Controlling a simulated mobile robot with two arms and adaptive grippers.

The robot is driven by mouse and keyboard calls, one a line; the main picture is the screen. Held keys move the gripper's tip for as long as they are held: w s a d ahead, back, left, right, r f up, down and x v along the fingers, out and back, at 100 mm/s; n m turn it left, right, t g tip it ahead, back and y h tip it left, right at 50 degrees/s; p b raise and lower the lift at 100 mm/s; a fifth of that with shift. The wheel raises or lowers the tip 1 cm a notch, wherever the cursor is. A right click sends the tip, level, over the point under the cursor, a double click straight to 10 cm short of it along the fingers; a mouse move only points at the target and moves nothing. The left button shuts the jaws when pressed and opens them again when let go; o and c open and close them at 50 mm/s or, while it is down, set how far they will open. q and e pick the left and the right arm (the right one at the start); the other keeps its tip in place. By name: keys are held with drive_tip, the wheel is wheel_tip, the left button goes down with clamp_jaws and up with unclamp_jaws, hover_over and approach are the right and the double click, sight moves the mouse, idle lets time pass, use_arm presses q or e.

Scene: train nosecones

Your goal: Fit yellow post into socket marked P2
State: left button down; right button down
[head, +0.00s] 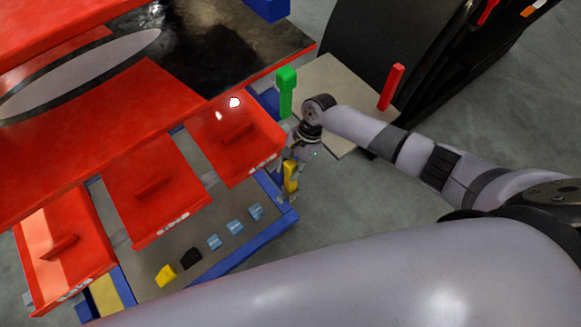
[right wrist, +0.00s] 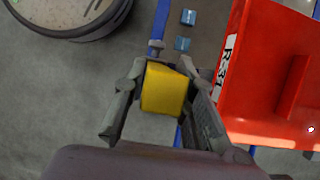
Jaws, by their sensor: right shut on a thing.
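My right gripper (head: 293,163) is shut on the yellow post (head: 290,178) and holds it beside the red bins and the blue frame edge. In the right wrist view the yellow post (right wrist: 165,90) sits between the two fingers of the right gripper (right wrist: 163,100), over the floor and blue rail. A green post (head: 286,92) and a red post (head: 391,87) stand upright at a beige board (head: 335,75). No P2 mark is readable, and I cannot make out an empty socket. My left gripper is not in view.
Several red bins (head: 158,190) hang at the left above a lower shelf (head: 215,262) with small yellow, black and blue blocks. A labelled red bin (right wrist: 265,85) is close to the right gripper. A dark rounded body (head: 390,40) stands behind the board. Floor (head: 370,205) is open below my right arm.

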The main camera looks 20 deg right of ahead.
sight(287, 182)
idle(0.4)
drive_tip(key=shift+p, duration=0.5)
drive_tip(key=shift+p, duration=0.85)
idle(0.8)
drive_tip(key=shift+f+b, duration=0.8)
drive_tip(key=shift+f, duration=0.75)
drive_tip(key=c, duration=1.2)
unclamp_jaws()
drive_tip(key=shift+c, duration=0.2)
drive_tip(key=shift+d+r, duration=0.1)
drive_tip(key=shift+r, duration=0.1)
drive_tip(key=v, duration=1.1)
drive_tip(key=shift+r, duration=0.3)
